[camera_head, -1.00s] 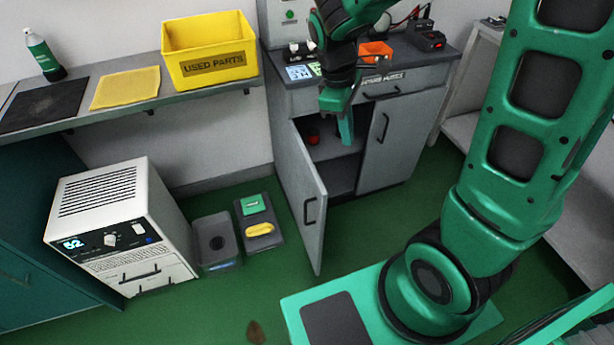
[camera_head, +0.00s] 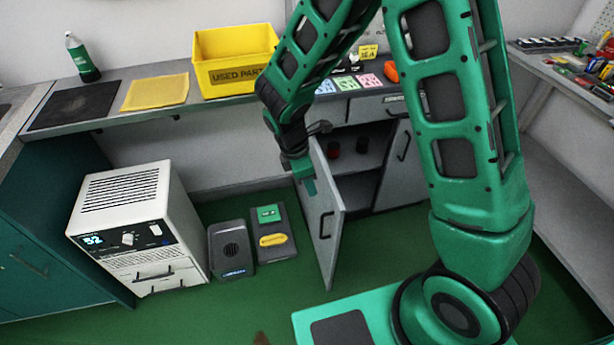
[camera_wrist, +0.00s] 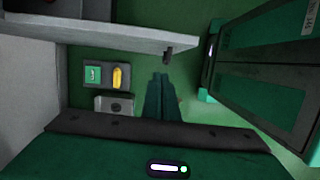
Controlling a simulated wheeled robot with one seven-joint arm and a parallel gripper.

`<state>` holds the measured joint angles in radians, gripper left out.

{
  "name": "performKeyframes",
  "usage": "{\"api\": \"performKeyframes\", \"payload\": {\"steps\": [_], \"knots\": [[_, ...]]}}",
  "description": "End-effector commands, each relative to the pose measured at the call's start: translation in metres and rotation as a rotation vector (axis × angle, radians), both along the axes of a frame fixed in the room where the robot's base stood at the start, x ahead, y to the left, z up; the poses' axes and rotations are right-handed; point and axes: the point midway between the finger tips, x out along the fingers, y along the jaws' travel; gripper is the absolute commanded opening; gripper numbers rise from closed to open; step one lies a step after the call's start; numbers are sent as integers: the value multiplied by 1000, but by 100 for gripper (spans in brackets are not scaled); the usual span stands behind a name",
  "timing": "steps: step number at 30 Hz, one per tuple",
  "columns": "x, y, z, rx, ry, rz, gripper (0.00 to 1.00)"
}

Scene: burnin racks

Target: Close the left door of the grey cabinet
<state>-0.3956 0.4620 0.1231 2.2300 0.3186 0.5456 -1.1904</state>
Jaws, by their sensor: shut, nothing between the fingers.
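The grey cabinet (camera_head: 398,185) stands under the worktop. Its left door (camera_head: 324,222) hangs wide open, swung out toward me, with a dark handle (camera_head: 325,225) on its outer face. The right door is shut and partly hidden by my arm. My gripper (camera_head: 310,187) is shut and empty, pointing down at the outer, left side of the open door near its top. In the wrist view the shut fingertips (camera_wrist: 160,78) are close to the door's edge (camera_wrist: 110,35) and its handle (camera_wrist: 168,55), on the handle side. Whether they touch the door is unclear.
A white oven-like unit (camera_head: 125,205) and two low grey boxes (camera_head: 231,249) stand on the floor to the left. A yellow bin (camera_head: 235,45) sits on the bench. Green floor is clear before the door.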

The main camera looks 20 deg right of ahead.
Motion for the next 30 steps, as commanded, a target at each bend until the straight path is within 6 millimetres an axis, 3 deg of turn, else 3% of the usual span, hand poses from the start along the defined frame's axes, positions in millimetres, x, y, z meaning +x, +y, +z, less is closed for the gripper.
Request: {"api": "performKeyframes", "payload": {"steps": [6,15,30], "knots": [[-1,-13,-36,-2,2,-4,0],[-1,-46,-33,-1,0,-2,0],[-2,-48,-33,0,0,4,0]]}}
